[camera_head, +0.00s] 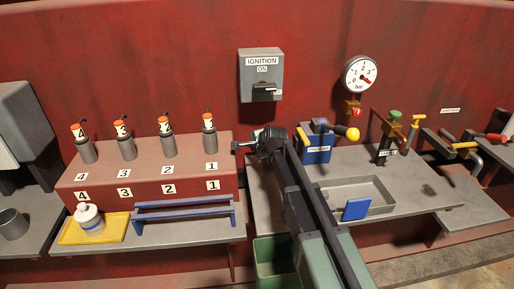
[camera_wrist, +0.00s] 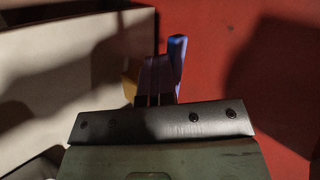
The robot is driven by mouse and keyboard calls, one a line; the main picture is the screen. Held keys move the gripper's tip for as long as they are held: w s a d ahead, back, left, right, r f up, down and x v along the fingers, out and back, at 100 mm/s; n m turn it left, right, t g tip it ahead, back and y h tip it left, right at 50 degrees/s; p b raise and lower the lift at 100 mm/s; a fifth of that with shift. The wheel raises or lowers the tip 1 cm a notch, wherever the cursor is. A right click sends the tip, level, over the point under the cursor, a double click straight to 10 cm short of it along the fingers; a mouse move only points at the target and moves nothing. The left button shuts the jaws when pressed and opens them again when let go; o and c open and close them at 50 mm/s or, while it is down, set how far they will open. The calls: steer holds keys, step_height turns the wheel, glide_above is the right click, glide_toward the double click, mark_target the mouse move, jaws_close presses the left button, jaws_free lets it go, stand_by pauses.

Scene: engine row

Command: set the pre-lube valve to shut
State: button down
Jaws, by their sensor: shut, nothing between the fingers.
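No label readable as pre-lube shows, so I cannot tell for sure which fitting is the pre-lube valve. A green-knobbed fitting (camera_head: 394,116) stands further right. My gripper (camera_head: 237,146) is shut and empty, left of the blue box, above the gap between the benches. In the wrist view, its fingers (camera_wrist: 156,98) are dark and partly hidden.
A pressure gauge (camera_head: 362,74) and an ignition box (camera_head: 261,75) are on the red wall. A numbered red block (camera_head: 145,178) with orange-topped cylinders stands left of my gripper.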

steer(key=s+r+p, duration=0.7)
steer(key=s+d+f+n+g+h, duration=0.1)
steer(key=s+d+f+n+g, duration=0.1)
steer(key=s, duration=0.6)
steer(key=s+d+f+n+g+h, duration=0.1)
steer(key=s+d+f+n+g, duration=0.1)
steer(key=s+d+n, duration=0.4)
steer(key=s+d+f+n+g+h, duration=0.1)
steer(key=s+d+n+g, duration=0.3)
steer(key=s, duration=0.8)
steer(key=shift+f+n+g+h, duration=0.3)
steer(key=shift+f+n, duration=0.1)
steer(key=shift+n, duration=0.3)
